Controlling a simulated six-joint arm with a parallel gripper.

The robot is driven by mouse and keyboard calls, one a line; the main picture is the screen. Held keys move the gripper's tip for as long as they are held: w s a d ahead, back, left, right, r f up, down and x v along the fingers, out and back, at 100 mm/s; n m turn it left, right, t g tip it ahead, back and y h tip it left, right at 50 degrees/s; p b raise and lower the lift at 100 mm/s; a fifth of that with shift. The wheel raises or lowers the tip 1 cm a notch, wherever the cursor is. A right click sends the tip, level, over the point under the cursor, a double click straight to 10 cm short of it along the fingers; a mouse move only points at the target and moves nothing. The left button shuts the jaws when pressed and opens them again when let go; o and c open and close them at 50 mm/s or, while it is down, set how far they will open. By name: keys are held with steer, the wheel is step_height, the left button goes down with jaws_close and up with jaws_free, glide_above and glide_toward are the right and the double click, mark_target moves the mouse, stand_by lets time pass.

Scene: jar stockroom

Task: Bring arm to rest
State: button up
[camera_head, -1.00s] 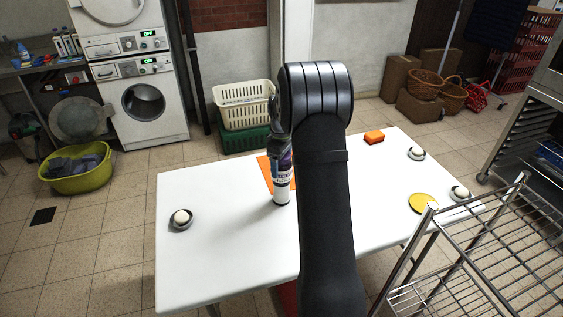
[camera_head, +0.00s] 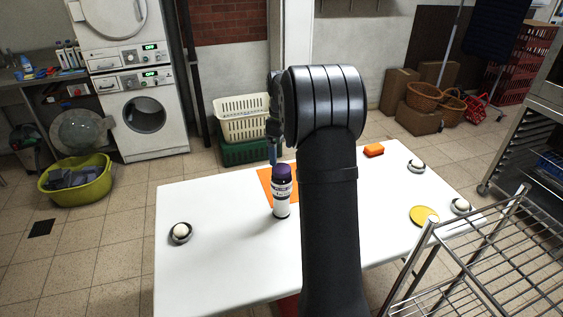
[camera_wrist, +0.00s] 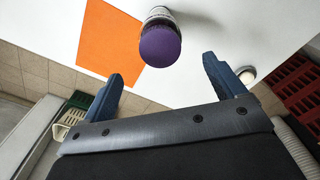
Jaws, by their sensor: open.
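My gripper (camera_wrist: 164,85) is open and empty in the wrist view, its two blue fingers well apart. In the head view my arm reaches over the white table and hides much of the gripper. A jar (camera_head: 282,195) with a purple lid and a dark and white label stands upright on the table. Its lid (camera_wrist: 160,46) shows beyond the fingers in the wrist view, apart from them. An orange mat (camera_head: 265,180) lies flat beside the jar; it also shows in the wrist view (camera_wrist: 108,38).
A metal rack (camera_head: 470,270) stands at the right front. The table's left front is clear.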

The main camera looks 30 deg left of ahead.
mark_target(281, 168)
steer(key=shift+r, duration=0.75)
step_height(281, 168, down, 12)
steer(key=shift+f, duration=0.1)
steer(key=shift+w+r, duration=0.1)
steer(key=shift+r, duration=1.65)
